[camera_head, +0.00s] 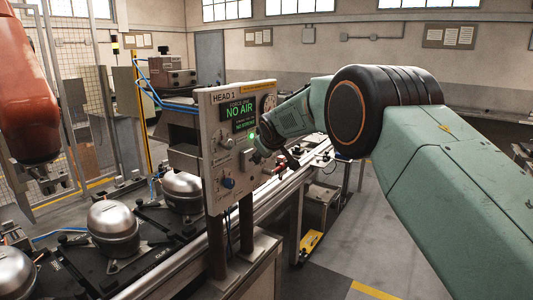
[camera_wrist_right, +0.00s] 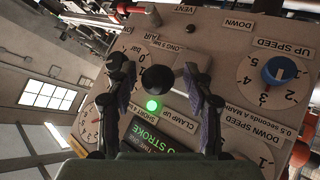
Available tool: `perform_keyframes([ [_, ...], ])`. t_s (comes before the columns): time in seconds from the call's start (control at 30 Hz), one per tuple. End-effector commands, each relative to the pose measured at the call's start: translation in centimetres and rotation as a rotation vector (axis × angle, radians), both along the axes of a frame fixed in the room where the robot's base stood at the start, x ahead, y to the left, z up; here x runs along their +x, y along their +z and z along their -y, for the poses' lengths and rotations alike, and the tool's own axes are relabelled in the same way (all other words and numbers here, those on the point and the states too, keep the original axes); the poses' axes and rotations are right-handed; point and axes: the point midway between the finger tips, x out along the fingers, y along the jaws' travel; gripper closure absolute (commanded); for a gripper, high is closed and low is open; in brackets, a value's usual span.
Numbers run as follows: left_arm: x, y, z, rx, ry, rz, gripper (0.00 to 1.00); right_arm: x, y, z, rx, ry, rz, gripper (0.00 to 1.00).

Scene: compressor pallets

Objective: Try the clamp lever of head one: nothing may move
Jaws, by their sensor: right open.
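The head one panel (camera_head: 215,165) stands on two posts, and its display (camera_head: 239,111) reads NO AIR. My right gripper (camera_head: 264,152) reaches its right side; its fingertips are hard to make out in the head view. In the right wrist view my right gripper (camera_wrist_right: 158,64) is open, one finger on each side of a round black knob (camera_wrist_right: 157,79), probably the clamp lever's. A gap shows between knob and fingers; I cannot tell whether either touches. My left gripper is out of view.
A blue speed knob (camera_wrist_right: 281,70) and a gauge (camera_wrist_right: 88,125) flank the fingers. Compressors (camera_head: 112,220) sit on black pallets along the line behind the panel. An orange robot arm (camera_head: 28,85) hangs at the left. Grey floor is open at the lower right.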

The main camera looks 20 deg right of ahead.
Motion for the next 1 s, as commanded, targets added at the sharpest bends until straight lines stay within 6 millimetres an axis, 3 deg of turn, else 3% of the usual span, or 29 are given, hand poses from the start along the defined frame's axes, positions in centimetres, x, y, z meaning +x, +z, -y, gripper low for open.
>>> perform_keyframes([
  [0.27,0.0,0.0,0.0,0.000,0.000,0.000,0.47,-1.4,0.9,-0.2,-0.002,0.000,-0.004,0.48],
  [1.0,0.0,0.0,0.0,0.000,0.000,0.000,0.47,-8.9,7.1,-1.7,-0.001,0.001,0.002,0.48],
])
